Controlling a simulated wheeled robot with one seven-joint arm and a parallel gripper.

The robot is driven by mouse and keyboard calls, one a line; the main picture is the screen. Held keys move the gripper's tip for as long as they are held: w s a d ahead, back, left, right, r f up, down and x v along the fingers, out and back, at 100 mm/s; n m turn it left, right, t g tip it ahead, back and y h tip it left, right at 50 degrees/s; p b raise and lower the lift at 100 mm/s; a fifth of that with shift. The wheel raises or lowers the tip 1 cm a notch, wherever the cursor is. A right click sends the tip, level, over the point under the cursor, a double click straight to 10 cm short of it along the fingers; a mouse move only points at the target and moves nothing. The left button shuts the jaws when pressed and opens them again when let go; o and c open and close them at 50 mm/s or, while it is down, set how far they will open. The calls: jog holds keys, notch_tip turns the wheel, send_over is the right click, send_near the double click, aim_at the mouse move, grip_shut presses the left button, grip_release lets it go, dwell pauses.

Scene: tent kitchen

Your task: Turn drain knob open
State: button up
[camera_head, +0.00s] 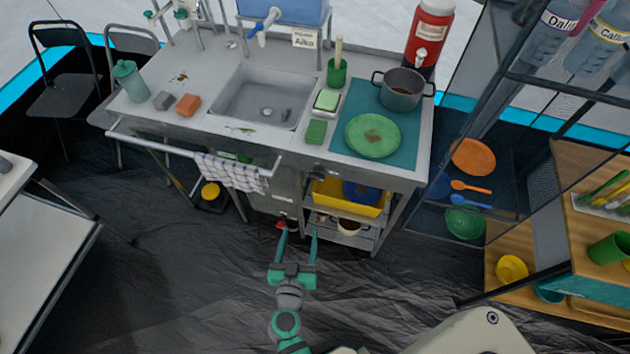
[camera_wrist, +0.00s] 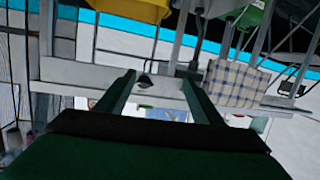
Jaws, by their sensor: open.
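A metal sink (camera_head: 258,97) is set in the steel counter. A small dark knob (camera_wrist: 145,81) sits on a pale metal bar in the wrist view, seen between my fingers and beyond them. A small dark fitting (camera_head: 318,168) shows on the counter's front edge in the head view. A small red part (camera_head: 281,224) shows at my left fingertip, low on a grey container (camera_head: 287,188) under the counter. I cannot tell which is the drain knob. My gripper (camera_head: 298,234) is open and empty, low in front of the counter; it also shows in the wrist view (camera_wrist: 158,76).
A rail with a checked towel (camera_head: 232,172) sticks out left of my gripper. A yellow bin (camera_head: 345,195) stands on the shelf to the right. A pot (camera_head: 401,90) and green plate (camera_head: 373,135) stand on the counter. The dark floor ahead is clear.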

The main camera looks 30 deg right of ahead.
aim_at(316, 179)
jog(key=w+d+r+m+h, duration=0.1)
jog(key=w+d, duration=0.3)
jog(key=w+d+r+h, duration=0.1)
jog(key=w+d+r, duration=0.1)
jog(key=w+d, duration=0.2)
jog(key=w+d+r+m+h, duration=0.1)
jog(key=w+d, duration=0.3)
jog(key=shift+w+d+r+m+h, duration=0.1)
jog(key=shift+w+r+m+h, duration=0.2)
jog(key=shift+r, duration=0.1)
jog(key=c, duration=1)
